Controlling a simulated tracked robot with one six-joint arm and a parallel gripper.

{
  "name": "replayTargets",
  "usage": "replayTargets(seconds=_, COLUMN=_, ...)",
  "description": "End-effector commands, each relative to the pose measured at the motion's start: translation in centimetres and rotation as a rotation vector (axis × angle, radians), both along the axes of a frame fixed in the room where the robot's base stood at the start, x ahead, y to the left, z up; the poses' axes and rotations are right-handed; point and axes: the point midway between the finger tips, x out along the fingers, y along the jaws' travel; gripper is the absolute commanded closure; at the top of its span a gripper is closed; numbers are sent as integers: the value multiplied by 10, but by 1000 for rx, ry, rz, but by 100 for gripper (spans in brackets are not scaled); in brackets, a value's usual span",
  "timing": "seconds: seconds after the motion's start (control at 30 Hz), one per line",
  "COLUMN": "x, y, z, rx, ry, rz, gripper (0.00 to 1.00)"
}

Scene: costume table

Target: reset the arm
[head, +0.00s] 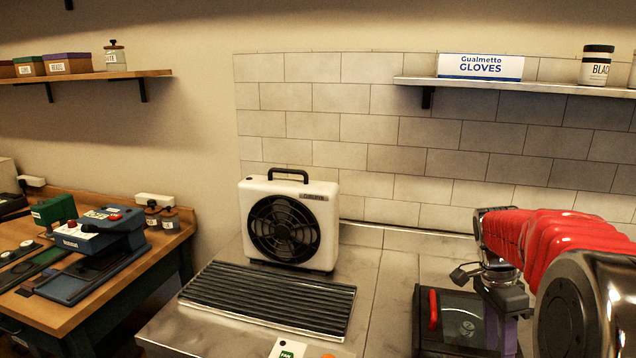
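My red and silver arm (545,240) reaches in from the right edge of the head view. Its end hangs over a dark box with a red handle (433,308) at the lower right of the metal worktop. My gripper (503,297) points down beside the box's right part. Its fingertips are small and partly hidden, so I cannot tell whether it is open or holds anything.
A white fan unit (322,215) stands on the metal worktop (385,285), behind a dark ribbed mat (265,297). A shelf (520,87) with a gloves box (480,67) hangs above. A wooden table (150,265) with blue and green devices is at the left.

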Motion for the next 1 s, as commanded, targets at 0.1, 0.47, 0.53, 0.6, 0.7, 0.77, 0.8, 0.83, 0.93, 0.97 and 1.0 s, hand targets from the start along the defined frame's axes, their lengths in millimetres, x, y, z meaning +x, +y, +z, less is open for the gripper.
replayTargets(seconds=0.1, x=-7, y=15, z=1, rx=39, ry=-16, rz=173, gripper=57)
replayTargets(seconds=0.47, x=-38, y=70, z=9, rx=105, ry=-88, rz=722, gripper=57)
replayTargets(seconds=0.53, x=-45, y=81, z=12, rx=107, ry=-105, rz=824, gripper=57)
replayTargets(seconds=0.6, x=-52, y=92, z=13, rx=105, ry=-122, rz=919, gripper=57)
replayTargets(seconds=0.7, x=-63, y=107, z=16, rx=97, ry=-144, rz=1044, gripper=57)
replayTargets(seconds=0.77, x=-70, y=116, z=18, rx=90, ry=-159, rz=1114, gripper=57)
replayTargets(seconds=0.8, x=-75, y=121, z=18, rx=85, ry=-166, rz=1159, gripper=57)
replayTargets(seconds=0.83, x=-78, y=125, z=19, rx=80, ry=-174, rz=1191, gripper=57)
replayTargets(seconds=0.93, x=-90, y=139, z=21, rx=62, ry=-196, rz=1290, gripper=57)
replayTargets(seconds=0.97, x=-93, y=143, z=21, rx=56, ry=-203, rz=1316, gripper=57)
replayTargets(seconds=1.0, x=-98, y=148, z=22, rx=48, ry=-213, rz=1349, gripper=57)
